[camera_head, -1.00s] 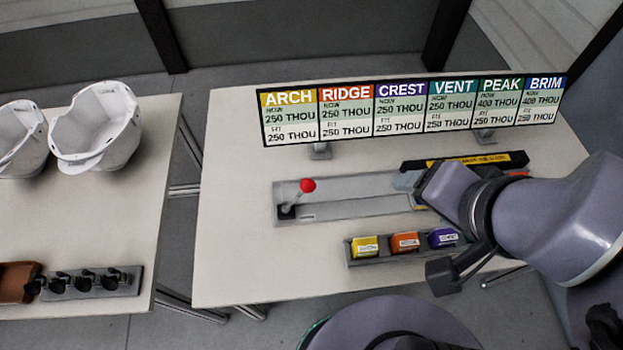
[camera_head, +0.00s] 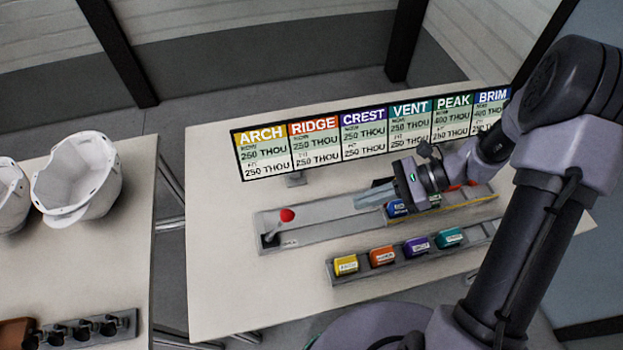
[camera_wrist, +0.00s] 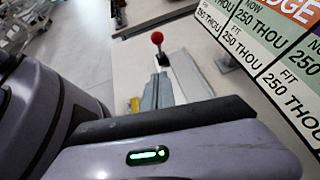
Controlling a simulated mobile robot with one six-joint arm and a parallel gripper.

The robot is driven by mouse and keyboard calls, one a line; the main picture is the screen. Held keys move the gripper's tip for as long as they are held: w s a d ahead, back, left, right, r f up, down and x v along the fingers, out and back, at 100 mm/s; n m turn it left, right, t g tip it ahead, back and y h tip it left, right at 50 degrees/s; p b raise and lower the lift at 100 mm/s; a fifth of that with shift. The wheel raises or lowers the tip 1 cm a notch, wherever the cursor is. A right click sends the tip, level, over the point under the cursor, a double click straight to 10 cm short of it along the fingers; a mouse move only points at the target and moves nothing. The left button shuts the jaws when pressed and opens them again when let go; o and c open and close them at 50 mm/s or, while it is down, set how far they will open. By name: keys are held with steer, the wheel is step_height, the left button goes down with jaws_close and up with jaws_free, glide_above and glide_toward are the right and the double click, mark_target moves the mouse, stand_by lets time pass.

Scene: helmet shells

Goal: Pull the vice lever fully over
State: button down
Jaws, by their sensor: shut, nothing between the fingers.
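The vice lever is a thin grey rod with a red ball knob (camera_head: 287,215), at the left end of a long grey vice bed (camera_head: 325,222) on the table. The rod leans up and to the right from its dark pivot. In the wrist view the red knob (camera_wrist: 157,38) shows at upper middle, beyond my fingers. My gripper (camera_head: 358,199) is shut and empty, above the right part of the bed. It points left toward the lever, and a clear gap lies between its tips and the knob.
A tray (camera_head: 335,284) of coloured blocks lies in front of the bed. A blue block (camera_head: 397,208) sits near my gripper. A sign board (camera_head: 365,136) stands behind. A left table holds white helmet shells (camera_head: 77,178) and a rack (camera_head: 85,330). Table left of the lever is clear.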

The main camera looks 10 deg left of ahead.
steer(key=shift+w+f+m, duration=0.1)
steer(key=shift+f+m, duration=0.2)
steer(key=shift+f, duration=0.1)
steer(key=shift+a, duration=0.1)
steer(key=r+b+x, duration=0.1)
steer(key=b+x, duration=0.1)
steer(key=x, duration=0.4)
steer(key=a+r+b+x, duration=0.1)
steer(key=x, duration=0.5)
steer(key=shift+a+r+b, duration=0.2)
steer(key=shift+a+b, duration=0.2)
steer(key=shift+a, duration=0.2)
